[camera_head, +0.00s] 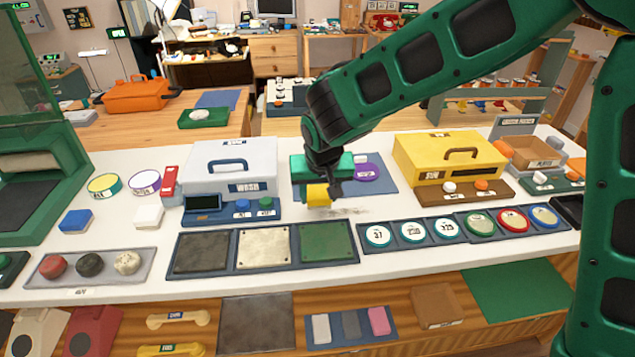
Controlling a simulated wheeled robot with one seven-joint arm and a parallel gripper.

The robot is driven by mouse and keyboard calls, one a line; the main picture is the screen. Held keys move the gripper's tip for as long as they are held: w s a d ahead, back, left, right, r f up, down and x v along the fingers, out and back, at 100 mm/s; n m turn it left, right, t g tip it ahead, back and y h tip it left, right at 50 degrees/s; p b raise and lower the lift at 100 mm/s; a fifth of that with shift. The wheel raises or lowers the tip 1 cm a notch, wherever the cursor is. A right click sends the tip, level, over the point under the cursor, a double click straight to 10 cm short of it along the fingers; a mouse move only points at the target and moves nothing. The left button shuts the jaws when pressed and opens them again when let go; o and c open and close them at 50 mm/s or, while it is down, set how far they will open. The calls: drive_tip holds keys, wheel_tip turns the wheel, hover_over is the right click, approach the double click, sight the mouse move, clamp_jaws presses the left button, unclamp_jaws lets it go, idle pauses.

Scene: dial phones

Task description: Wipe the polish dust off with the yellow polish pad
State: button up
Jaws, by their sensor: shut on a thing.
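My gripper (322,178) hangs over the middle of the white counter and is shut on the yellow polish pad (319,195). A grey smear of polish dust (347,211) lies on the white surface just to the right of and below the pad. The pad is low over the counter; I cannot tell whether it touches the surface. My gripper and arm hide part of the blue mat (381,183) behind them.
A white WASH box (229,165) stands to the left and a yellow SUN box (449,158) to the right. A tray with dark, pale and green plates (326,243) lies in front. Round number dials (411,231) sit at front right. A purple disc (366,172) lies on the mat.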

sight(319, 190)
drive_tip(key=shift+r, duration=1.9)
